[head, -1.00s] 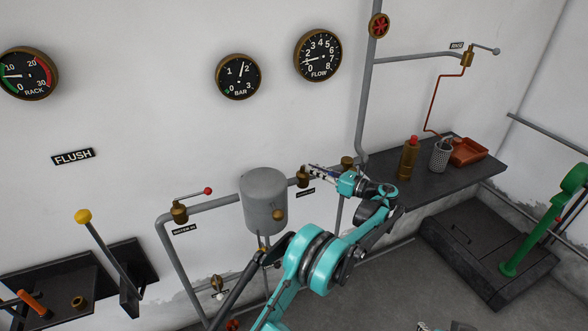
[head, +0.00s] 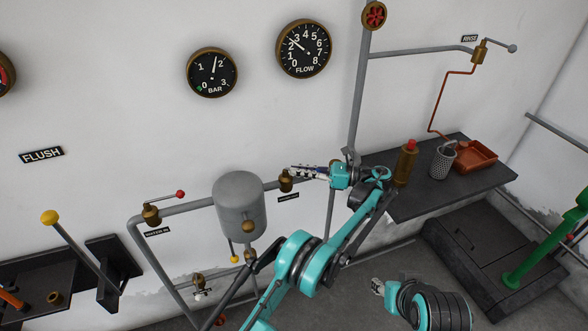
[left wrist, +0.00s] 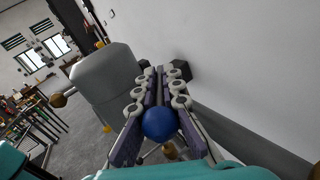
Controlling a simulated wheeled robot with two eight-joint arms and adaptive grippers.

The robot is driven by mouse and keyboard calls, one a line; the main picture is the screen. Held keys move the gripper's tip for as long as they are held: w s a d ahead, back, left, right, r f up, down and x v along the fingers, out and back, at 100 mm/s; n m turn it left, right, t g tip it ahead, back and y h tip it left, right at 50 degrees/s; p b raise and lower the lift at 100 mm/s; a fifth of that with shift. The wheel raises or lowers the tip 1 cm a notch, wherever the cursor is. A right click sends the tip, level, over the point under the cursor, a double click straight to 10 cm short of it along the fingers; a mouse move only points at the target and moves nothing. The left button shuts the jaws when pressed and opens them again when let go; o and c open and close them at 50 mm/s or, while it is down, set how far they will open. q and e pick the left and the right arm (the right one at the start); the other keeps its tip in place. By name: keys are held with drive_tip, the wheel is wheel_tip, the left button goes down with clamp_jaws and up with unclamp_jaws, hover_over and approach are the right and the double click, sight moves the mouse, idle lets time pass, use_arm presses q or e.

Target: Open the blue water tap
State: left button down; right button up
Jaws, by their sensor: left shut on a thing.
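The blue tap is a brass valve body (head: 286,181) on the grey pipe right of the tank in the head view, with a small label below it. Its blue ball knob (left wrist: 160,123) shows in the left wrist view between my finger pads. My left gripper (head: 308,171) is shut on this handle, reaching in from the right of the valve body; the fingers hide most of the lever.
A grey tank (head: 240,204) stands just left of the tap. Another valve with a red knob (head: 180,194) is farther left. A dark shelf (head: 400,209) with a brass bottle (head: 405,163) lies to the right.

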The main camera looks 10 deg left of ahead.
use_arm(q)
drive_tip(key=shift+w, duration=0.1)
drive_tip(key=c, duration=1.7)
unclamp_jaws()
drive_tip(key=shift+a, duration=0.1)
wheel_tip(320, 180, up, 10)
